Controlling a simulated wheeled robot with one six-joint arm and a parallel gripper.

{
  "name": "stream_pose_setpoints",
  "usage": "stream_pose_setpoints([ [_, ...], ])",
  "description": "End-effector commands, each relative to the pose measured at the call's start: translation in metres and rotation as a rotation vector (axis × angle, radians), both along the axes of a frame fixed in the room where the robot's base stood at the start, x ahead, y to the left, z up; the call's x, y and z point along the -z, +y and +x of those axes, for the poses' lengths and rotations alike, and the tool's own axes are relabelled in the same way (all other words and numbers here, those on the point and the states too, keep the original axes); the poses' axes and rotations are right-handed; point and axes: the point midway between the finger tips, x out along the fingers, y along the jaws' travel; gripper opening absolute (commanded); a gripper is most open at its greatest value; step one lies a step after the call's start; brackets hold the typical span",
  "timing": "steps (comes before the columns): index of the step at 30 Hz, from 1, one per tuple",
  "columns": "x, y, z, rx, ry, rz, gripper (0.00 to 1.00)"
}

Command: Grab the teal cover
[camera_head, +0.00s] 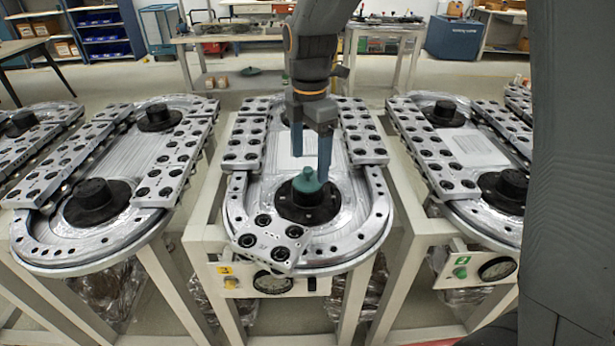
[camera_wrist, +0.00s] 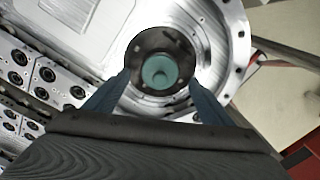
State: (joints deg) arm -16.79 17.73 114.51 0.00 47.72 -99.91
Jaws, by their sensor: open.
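The teal cover (camera_head: 307,181) sits on top of the black round hub at the near end of the middle ring track (camera_head: 381,216). In the wrist view the teal cover (camera_wrist: 160,73) shows as a round disc inside the dark hub flange. My gripper (camera_head: 312,168) points down right at the cover in the head view, with one blue finger in front of it. In the wrist view my gripper's (camera_wrist: 163,88) two blue fingers are spread apart on either side of the hub. Nothing is held. Whether a finger touches the cover cannot be told.
Grey blocks with black holes line the track, one angled block (camera_head: 270,238) near its front. Similar tracks stand left (camera_head: 60,250) and right (camera_head: 470,207), with black hubs.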

Motion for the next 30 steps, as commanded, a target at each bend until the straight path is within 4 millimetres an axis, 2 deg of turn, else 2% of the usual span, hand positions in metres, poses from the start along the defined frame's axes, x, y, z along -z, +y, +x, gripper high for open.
stream_pose_setpoints([
  [7,0.033,0.000,-0.001,-0.002,0.003,0.000,0.76],
  [16,0.038,0.001,-0.001,-0.004,0.000,0.000,0.76],
  [17,0.038,0.001,-0.001,-0.004,0.001,0.000,0.73],
  [24,0.038,0.002,-0.001,-0.004,0.001,0.000,0.32],
  [30,0.038,0.002,-0.001,-0.004,0.000,0.000,0.31],
])
